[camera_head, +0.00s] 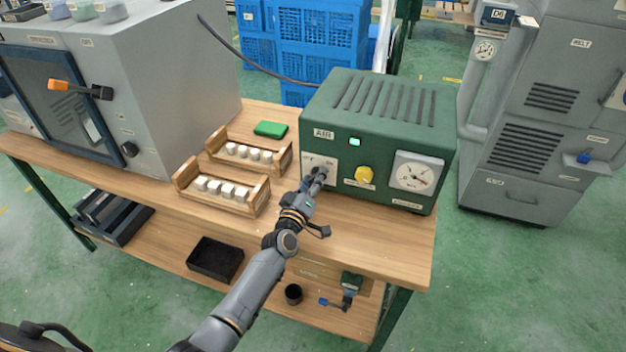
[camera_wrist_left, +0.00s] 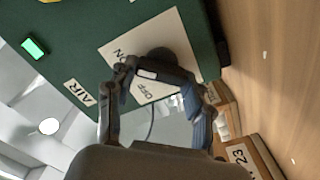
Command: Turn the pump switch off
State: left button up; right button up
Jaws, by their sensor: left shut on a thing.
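The green pump box (camera_head: 375,105) labelled AIR stands on the bench, with a lit green indicator (camera_head: 350,142) on its front. The white ON/OFF switch plate (camera_head: 312,160) is at the left of that front, partly covered by my gripper. My left gripper (camera_head: 318,174) is at this plate. In the left wrist view, its fingers (camera_wrist_left: 165,85) are closed around the dark pump switch (camera_wrist_left: 160,54), mostly hidden behind them. The OFF label shows just beside the fingers and ON further left. The exact switch position cannot be told. My right gripper is not in view.
A yellow knob (camera_head: 364,175) and a round gauge (camera_head: 414,175) sit right of the switch. Two wooden racks (camera_head: 262,195) with white blocks and a green block (camera_head: 270,129) lie left of the box. A grey cabinet (camera_head: 180,75) stands further left. Bare bench lies in front.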

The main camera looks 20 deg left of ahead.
pick_arm(q)
jog(key=n, duration=0.2)
jog(key=n+b, duration=0.1)
jog(key=n, duration=0.1)
jog(key=shift+a+f+b, duration=0.1)
jog(key=shift+f+b, duration=0.1)
jog(key=shift+b, duration=0.1)
jog(key=n+b, duration=0.1)
jog(key=n, duration=0.3)
jog(key=shift+f+n, duration=0.1)
jog(key=shift+n, duration=0.3)
jog(key=n+b, duration=0.1)
jog(key=n, duration=0.3)
jog(key=shift+f, duration=0.1)
jog(key=n, duration=0.4)
jog(key=shift+n, duration=0.3)
jog(key=shift+f+b, duration=0.1)
jog(key=shift+b, duration=0.2)
jog(key=o, duration=1.2)
